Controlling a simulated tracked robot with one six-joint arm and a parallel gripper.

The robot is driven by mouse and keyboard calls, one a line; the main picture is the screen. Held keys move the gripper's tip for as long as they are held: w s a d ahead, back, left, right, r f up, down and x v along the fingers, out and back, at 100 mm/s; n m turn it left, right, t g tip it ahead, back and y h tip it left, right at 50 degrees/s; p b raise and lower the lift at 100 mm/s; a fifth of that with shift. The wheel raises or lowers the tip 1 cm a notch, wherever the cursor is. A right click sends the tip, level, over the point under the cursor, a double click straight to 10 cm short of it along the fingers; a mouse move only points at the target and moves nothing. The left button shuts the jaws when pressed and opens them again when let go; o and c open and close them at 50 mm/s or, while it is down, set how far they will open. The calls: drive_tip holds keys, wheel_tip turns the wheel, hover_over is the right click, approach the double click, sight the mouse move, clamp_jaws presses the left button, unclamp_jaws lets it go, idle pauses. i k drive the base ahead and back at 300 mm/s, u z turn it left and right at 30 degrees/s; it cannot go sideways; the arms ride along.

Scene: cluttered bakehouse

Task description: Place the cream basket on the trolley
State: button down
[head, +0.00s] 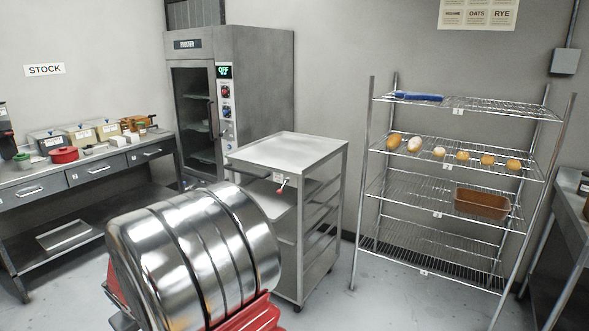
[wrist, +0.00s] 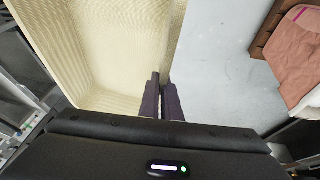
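The trolley (head: 290,146) is a grey metal rack on castors in the middle of the head view. Its flat top is bare. The cream basket (wrist: 110,55) fills the upper left of the wrist view, and its inside looks empty. My gripper (wrist: 160,78) is at the basket's right wall, one dark finger inside and one outside, closed on the rim. The basket and my gripper are not in the head view. The basket's far end is cut off by the frame.
A wire rack (head: 445,182) with loaves and a brown basket is at the right. A stock bench (head: 85,170) is at the left. The wrist view shows a brown container with pink cloth (wrist: 298,55) and grey floor.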

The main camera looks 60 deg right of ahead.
sight(286, 152)
drive_tip(key=u, duration=0.65)
drive_tip(key=i, duration=0.15)
drive_tip(key=z, duration=2.35)
drive_tip(key=i, duration=1.05)
drive_tip(key=u, duration=0.55)
